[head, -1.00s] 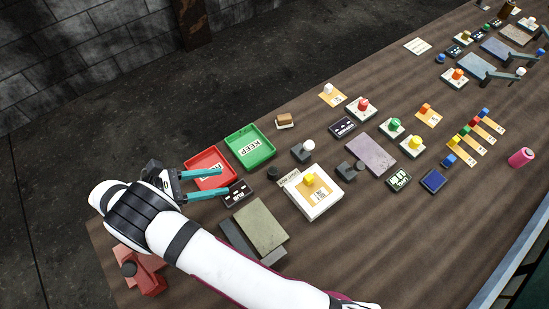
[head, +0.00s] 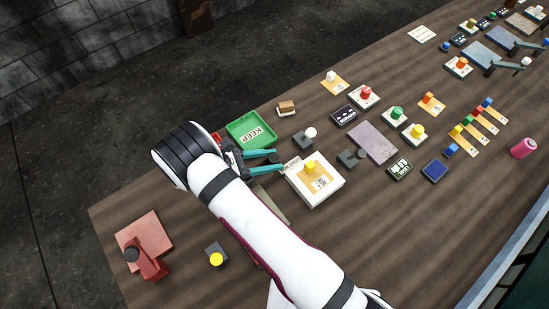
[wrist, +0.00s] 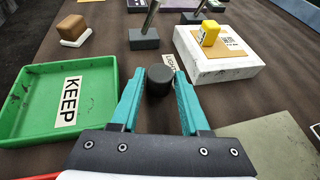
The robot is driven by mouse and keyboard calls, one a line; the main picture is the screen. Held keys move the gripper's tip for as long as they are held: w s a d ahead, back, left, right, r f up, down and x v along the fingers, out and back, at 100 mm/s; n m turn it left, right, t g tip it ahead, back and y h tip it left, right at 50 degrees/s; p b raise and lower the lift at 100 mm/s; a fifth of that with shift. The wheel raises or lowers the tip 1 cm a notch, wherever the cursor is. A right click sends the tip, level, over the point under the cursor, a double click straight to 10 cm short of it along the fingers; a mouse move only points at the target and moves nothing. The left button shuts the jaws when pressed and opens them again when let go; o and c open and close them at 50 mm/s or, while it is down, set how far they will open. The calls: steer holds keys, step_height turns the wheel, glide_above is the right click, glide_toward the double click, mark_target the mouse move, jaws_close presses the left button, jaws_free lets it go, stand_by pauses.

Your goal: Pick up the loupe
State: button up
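The loupe looks to be the small black cylinder (wrist: 160,76) standing on the table in the wrist view. In the head view it is a dark round top (head: 274,157) at the fingertips. My gripper (head: 277,161) has its two teal fingers spread apart. In the wrist view the open fingers (wrist: 159,84) reach to either side of the cylinder, with a gap visible around it. I cannot tell whether either finger touches it.
The green KEEP tray (head: 228,131) is close on the left. A white box (head: 330,196) with a yellow-knobbed card stands close on the right, with a paper label beside it. A small dark block with a rod (wrist: 145,42) stands ahead. My arm hides much of the near table.

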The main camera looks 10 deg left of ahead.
jaws_close()
steer(key=shift+r, duration=0.1)
